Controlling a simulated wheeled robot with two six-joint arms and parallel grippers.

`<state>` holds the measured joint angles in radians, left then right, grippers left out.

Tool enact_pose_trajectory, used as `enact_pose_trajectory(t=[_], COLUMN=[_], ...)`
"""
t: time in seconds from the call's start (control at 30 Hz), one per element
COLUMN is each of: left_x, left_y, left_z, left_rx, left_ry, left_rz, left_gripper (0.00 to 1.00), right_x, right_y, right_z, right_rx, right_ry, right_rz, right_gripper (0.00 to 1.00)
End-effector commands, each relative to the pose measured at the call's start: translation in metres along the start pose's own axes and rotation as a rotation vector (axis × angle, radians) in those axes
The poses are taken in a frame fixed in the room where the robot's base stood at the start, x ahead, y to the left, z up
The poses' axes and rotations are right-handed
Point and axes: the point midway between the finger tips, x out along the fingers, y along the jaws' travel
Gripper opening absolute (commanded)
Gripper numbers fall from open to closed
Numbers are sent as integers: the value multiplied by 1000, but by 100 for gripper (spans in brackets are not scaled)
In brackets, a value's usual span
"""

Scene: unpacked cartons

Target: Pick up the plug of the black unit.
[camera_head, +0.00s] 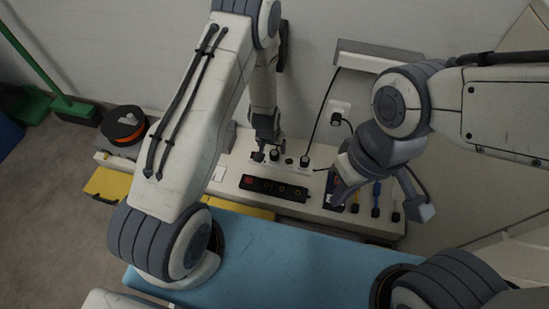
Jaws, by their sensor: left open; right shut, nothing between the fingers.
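A black plug (305,161) sits at the back of the bench, and a thin black cable runs from it up to a grey unit on the wall. A second black plug (336,119) is in a wall outlet. I cannot tell which plug belongs to the black unit. A flat black unit with a row of round sockets and a red switch (249,181) lies on the bench. My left gripper (265,155) is open, pointing down at the back of the bench, left of the first plug. My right gripper (338,192) is shut and empty above the bench's right part, partly hidden.
Tools with blue, yellow and white handles (376,198) lie at the bench's right. An orange and black reel (124,125) stands at its left end. A blue surface (290,255) is in front. A green broom (62,100) leans on the left.

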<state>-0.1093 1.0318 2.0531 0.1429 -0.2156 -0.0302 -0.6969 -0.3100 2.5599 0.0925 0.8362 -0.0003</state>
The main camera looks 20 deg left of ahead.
Motion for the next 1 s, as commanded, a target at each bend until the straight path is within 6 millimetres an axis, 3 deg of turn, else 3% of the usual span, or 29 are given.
enact_pose_trajectory(t=[0.33,0.6,0.67,0.8,0.83,1.0], left_x=[47,48,48,48,48,47], left_y=[3,3,3,2,2,2], left_z=[1,-1,-1,-1,-1,-1], left_rx=[0,0,0,0,0,0], left_ry=[-1,-1,-1,-1,-1,-1], left_rz=[0,0,0,0,0,0], left_gripper=[78,78,58,5,0,0], right_x=[39,38,38,38,38,38], right_y=[3,3,3,3,3,3], right_z=[2,2,2,2,2,2], right_rx=[0,0,0,0,0,0], right_ry=[0,0,0,0,0,0], right_rz=[0,0,0,0,0,0], right_gripper=[0,0,0,0,0,0])
